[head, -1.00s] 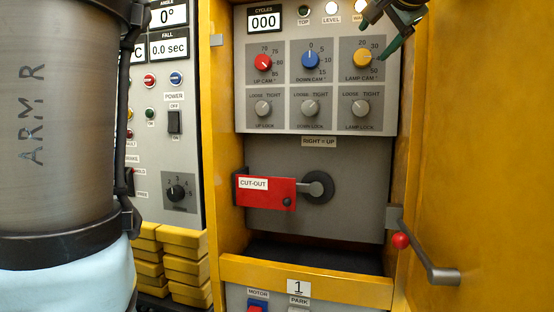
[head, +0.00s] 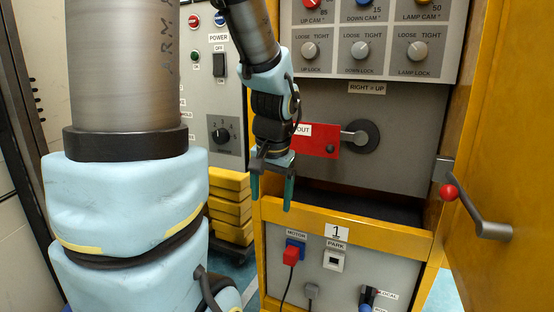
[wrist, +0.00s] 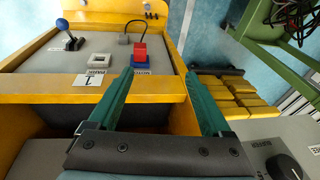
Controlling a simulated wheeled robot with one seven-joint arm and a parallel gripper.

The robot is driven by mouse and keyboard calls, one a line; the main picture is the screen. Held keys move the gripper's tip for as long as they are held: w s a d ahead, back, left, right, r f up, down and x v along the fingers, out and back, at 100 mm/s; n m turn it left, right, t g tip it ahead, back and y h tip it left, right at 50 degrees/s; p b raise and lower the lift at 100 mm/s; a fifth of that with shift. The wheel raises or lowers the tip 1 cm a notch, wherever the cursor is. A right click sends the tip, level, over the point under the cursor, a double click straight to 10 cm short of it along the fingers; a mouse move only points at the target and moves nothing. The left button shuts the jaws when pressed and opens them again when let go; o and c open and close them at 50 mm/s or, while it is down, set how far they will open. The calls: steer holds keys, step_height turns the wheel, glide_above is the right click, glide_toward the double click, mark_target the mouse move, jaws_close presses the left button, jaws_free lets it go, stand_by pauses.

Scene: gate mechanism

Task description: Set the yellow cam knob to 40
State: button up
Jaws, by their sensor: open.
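The yellow cam knob, above the LAMP CAM label, is cut off by the top edge of the head view, so its setting cannot be read. The wrist view does not show it. My gripper (head: 271,190) is open and empty, pointing down in front of the cabinet. It is well below and left of the knob panel (head: 385,70), just left of the red CUT-OUT plate (head: 322,140). In the wrist view my gripper (wrist: 159,85) has its two green fingers apart with nothing between them. The grey lamp lock knob (head: 417,51) sits below the LAMP CAM label.
The yellow cabinet door (head: 510,140) stands open at the right. The lower panel holds a red motor plug (head: 291,256) with a cable. Yellow blocks (head: 229,208) are stacked at the left.

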steer(key=s+a+f+n+g, duration=0.1)
steer(key=s+a+f+n, duration=0.3)
steer(key=s+a+f, duration=0.15)
step_height(320, 180, up, 21)
steer(key=p, duration=2)
steer(key=shift+h+p, duration=0.3)
